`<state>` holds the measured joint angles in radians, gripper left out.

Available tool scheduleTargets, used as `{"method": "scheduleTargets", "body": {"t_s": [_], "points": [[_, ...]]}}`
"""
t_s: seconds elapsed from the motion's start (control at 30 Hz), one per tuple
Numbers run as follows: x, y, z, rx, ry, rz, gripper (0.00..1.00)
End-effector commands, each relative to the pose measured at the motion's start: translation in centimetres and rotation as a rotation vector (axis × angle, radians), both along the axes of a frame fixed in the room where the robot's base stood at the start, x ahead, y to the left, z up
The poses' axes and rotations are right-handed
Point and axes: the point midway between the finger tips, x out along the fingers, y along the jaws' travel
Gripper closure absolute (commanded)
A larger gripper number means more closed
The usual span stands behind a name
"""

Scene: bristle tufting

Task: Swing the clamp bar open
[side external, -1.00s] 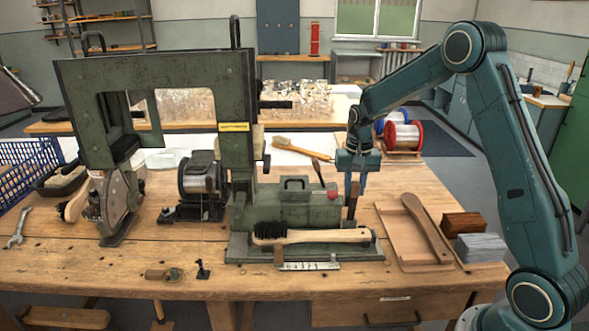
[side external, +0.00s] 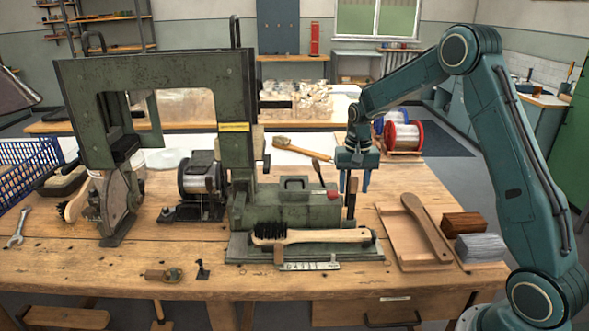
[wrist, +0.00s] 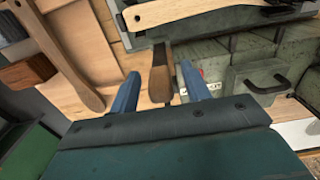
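An upright wooden-topped handle (side external: 350,201) stands at the right end of the green tufting machine's base; it looks like the clamp bar's handle, though I cannot see the bar's full shape. It also shows in the wrist view (wrist: 160,77). My gripper (side external: 354,187) is open and points down at the handle. In the wrist view its two blue fingers (wrist: 158,88) stand on either side of the handle, with gaps showing. A brush (side external: 325,236) with a pale wooden handle and dark bristles lies along the front of the machine base.
A wooden tray (side external: 402,238) with a wooden paddle lies to the right, beside a brown block (side external: 466,224) and a grey block (side external: 481,247). The green machine housing (side external: 290,208) is close on the left. A red and white spool (side external: 403,136) stands behind.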

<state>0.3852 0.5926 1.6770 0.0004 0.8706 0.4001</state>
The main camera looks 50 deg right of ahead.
Motion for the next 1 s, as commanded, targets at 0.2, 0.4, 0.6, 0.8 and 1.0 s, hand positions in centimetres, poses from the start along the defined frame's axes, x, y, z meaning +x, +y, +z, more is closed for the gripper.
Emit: {"method": "scheduleTargets", "body": {"t_s": [0.2, 0.4, 0.6, 0.8, 1.0], "points": [[0.0, 0.0, 0.1, 0.001, 0.001, 0.000, 0.53], [0.0, 0.0, 0.9, 0.000, 0.000, 0.000, 0.53], [0.0, 0.0, 2.0, 0.001, 0.001, 0.000, 0.53], [0.0, 0.0, 3.1, 0.000, 0.000, 0.000, 0.53], [0.0, 0.0, 4.2, 0.000, 0.000, 0.000, 0.53]]}}
